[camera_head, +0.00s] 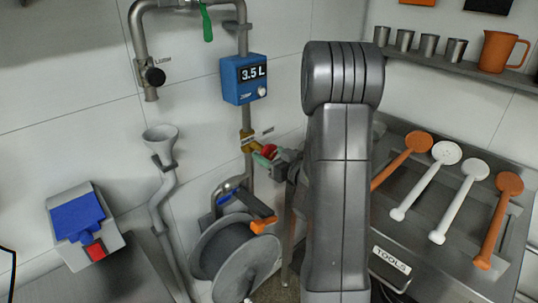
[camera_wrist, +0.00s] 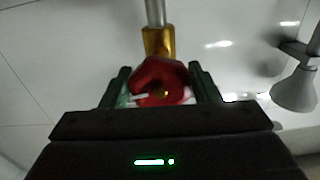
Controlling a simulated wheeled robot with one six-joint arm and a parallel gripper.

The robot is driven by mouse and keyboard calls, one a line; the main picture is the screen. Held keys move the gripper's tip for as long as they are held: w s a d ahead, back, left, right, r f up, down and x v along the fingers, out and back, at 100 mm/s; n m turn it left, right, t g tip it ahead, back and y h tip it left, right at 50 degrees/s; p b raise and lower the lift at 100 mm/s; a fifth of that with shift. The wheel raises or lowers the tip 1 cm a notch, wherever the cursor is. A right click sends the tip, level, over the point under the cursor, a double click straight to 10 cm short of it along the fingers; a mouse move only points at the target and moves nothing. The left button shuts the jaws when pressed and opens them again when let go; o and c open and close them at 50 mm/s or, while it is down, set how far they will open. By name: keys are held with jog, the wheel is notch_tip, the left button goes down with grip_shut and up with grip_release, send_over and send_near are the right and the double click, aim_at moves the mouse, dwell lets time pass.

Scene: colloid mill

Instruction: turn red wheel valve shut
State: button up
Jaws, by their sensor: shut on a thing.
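The red wheel valve (camera_head: 268,152) sits on a brass fitting (camera_head: 248,142) on the vertical pipe below the blue meter. It also shows in the wrist view (camera_wrist: 161,82), with the brass body (camera_wrist: 158,42) and pipe behind it. My gripper (camera_head: 268,158) is at the wheel, with its green fingers (camera_wrist: 160,88) on the left and right sides of it. The gripper is shut on the wheel. Part of the wheel's lower edge is hidden by the gripper body in the wrist view.
A blue meter reading 3.5 L (camera_head: 244,79) is above the valve. A hose reel (camera_head: 235,255) with an orange nozzle (camera_head: 263,224) is below. A grey funnel (camera_head: 161,138) stands left. A steel table with orange and white ladles (camera_head: 425,192) is right.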

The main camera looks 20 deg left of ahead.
jog(key=shift+m+b, duration=0.4)
jog(key=shift+m, duration=0.6)
jog(key=o, duration=0.9)
jog(key=b+v, duration=0.2)
jog(key=v, duration=1.2)
jog(key=shift+a, duration=0.15)
